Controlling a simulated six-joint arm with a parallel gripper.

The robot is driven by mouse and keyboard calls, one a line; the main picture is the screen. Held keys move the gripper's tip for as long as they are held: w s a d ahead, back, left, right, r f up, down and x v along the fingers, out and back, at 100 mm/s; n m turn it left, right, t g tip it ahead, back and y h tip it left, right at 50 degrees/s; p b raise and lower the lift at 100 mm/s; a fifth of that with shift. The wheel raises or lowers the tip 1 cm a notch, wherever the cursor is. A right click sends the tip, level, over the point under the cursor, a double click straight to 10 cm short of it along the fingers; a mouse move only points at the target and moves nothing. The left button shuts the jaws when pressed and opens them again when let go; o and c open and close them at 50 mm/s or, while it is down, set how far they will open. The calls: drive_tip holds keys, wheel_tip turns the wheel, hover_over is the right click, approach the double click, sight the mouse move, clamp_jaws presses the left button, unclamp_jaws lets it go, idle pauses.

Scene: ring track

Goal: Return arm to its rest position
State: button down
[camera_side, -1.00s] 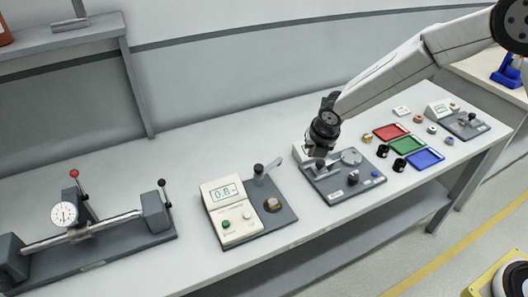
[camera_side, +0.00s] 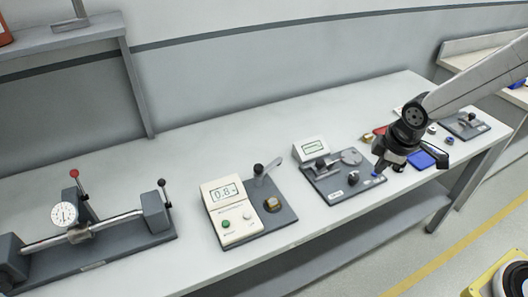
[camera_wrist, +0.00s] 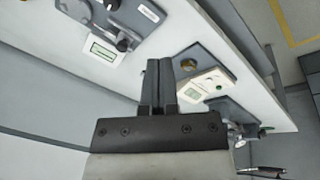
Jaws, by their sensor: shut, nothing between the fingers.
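My gripper (camera_side: 388,165) is at the right of the side view, above the bench near its front edge. It is to the right of the middle gauge station and partly in front of the coloured trays. In the wrist view my gripper (camera_wrist: 158,65) has its two fingers together, with nothing held between them.
A meter reading about 0.8 (camera_side: 233,212) stands on a grey plate at mid-bench. A shaft fixture with a dial (camera_side: 65,214) is at the left. Another station (camera_side: 466,126) is at the far right.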

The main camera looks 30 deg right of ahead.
drive_tip(key=s+d+m, duration=0.1)
drive_tip(key=s+m, duration=0.6)
drive_tip(key=m, duration=0.2)
drive_tip(key=shift+s+d+r, duration=0.15)
drive_tip(key=shift+s+d, duration=0.1)
drive_tip(key=shift+d, duration=0.15)
